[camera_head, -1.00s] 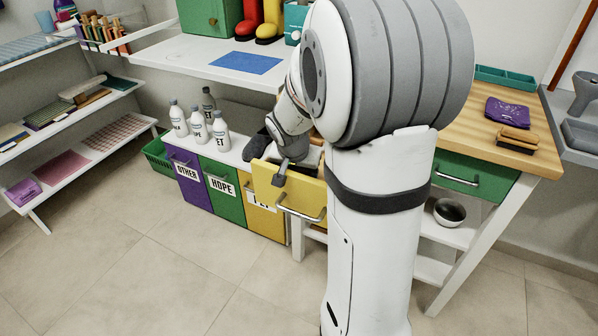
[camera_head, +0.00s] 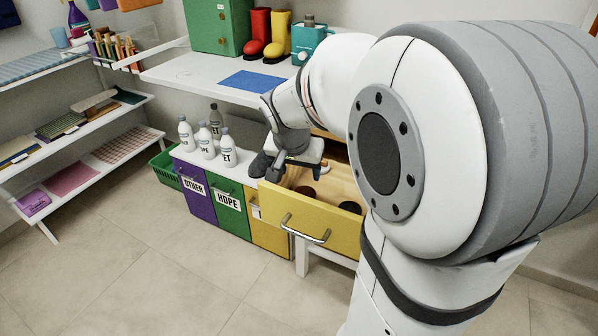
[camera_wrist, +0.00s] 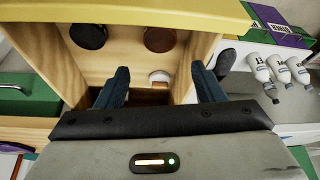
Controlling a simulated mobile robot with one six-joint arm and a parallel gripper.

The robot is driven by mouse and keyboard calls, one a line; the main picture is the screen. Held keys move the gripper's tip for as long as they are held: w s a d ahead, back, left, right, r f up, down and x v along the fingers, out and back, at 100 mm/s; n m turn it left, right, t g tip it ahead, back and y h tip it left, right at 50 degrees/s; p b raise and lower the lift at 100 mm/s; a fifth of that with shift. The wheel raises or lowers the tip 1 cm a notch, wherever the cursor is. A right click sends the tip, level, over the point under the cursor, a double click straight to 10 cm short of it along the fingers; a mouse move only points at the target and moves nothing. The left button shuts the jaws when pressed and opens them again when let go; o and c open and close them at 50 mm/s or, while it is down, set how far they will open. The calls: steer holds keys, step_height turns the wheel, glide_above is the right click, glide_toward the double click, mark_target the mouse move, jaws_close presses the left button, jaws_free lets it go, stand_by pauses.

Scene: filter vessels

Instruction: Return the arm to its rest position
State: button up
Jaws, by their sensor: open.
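My gripper (camera_wrist: 162,90) is open and empty in the wrist view, its two dark blue fingers spread apart over the open drawer. In the head view my gripper (camera_head: 288,160) hangs at the left rear of the yellow-fronted drawer (camera_head: 310,222), apart from its handle. The drawer stands pulled out, with a light wooden inside. Two round dark items, one black (camera_wrist: 88,36) and one brown (camera_wrist: 159,39), lie in it near the front. A small white round item (camera_wrist: 159,76) lies further back. My arm hides much of the table behind the drawer.
Purple, green and yellow bins (camera_head: 231,205) stand left of the drawer, with several white bottles (camera_head: 206,141) above them. A white shelf holds a blue mat (camera_head: 250,80), red boots (camera_head: 258,33) and yellow boots (camera_head: 280,36). The floor in front is clear.

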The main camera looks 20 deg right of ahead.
stand_by(0.4)
steer(key=s+a+r+n+y+p, duration=0.1)
steer(key=s+a+r+n+p, duration=0.3)
steer(key=s+r+p, duration=0.4)
steer(key=s+a+r+n+y+p, duration=0.2)
steer(key=s+a+r+n+p, duration=0.2)
steer(key=s+r+p, duration=0.4)
steer(key=shift+a+r+g+p, duration=0.15)
steer(key=shift+a+g+p, duration=0.25)
steer(key=shift+a+p, duration=0.3)
